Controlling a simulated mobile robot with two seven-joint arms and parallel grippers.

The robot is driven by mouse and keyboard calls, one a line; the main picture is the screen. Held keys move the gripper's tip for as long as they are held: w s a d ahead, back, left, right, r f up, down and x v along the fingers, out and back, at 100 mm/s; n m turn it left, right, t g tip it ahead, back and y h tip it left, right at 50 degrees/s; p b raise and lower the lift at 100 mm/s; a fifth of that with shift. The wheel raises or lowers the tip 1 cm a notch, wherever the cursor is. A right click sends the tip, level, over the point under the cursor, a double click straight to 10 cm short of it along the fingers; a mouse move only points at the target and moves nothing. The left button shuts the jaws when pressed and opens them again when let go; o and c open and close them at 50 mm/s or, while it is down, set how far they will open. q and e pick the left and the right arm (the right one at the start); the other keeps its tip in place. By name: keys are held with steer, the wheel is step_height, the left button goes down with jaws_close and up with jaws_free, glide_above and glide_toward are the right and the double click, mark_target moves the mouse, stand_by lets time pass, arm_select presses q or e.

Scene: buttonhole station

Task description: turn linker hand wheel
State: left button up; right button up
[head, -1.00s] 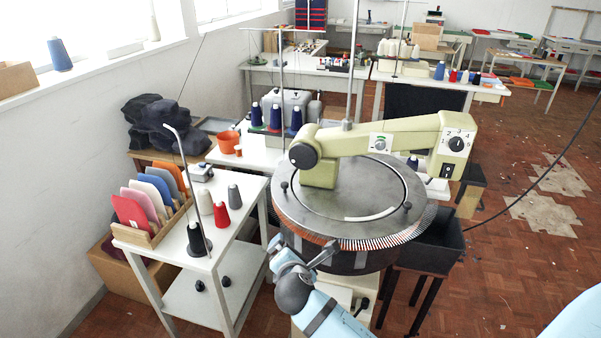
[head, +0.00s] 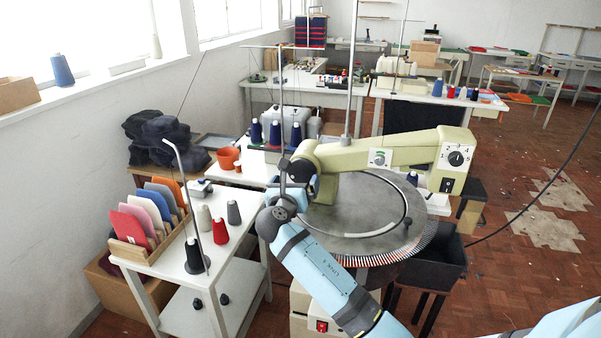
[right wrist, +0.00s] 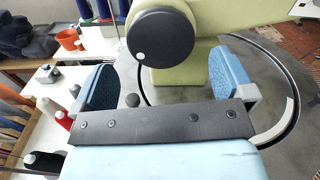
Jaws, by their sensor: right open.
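The hand wheel (head: 303,168) is a black round knob at the left end of the cream linker arm (head: 390,152). In the right wrist view the hand wheel (right wrist: 160,38) shows a pale dot near its lower left rim. My right gripper (head: 286,182) is beside the wheel in the head view. In the right wrist view my right gripper (right wrist: 161,68) is open, with blue pads on either side and nothing between them. The wheel appears ahead, between the pads' directions; I cannot tell any contact. My left gripper is out of view.
The round metal dial (head: 365,215) with its needle rim lies below the linker arm, close to my right arm. A white side table (head: 178,262) with yarn cones and a thread stand (head: 195,215) is at the left. A black bin (head: 440,262) stands right of the dial.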

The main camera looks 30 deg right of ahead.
mark_target(301, 172)
steer(key=x, duration=0.5)
steer(key=shift+w+d, duration=0.1)
steer(key=shift+d, duration=0.05)
steer(key=c, duration=0.7)
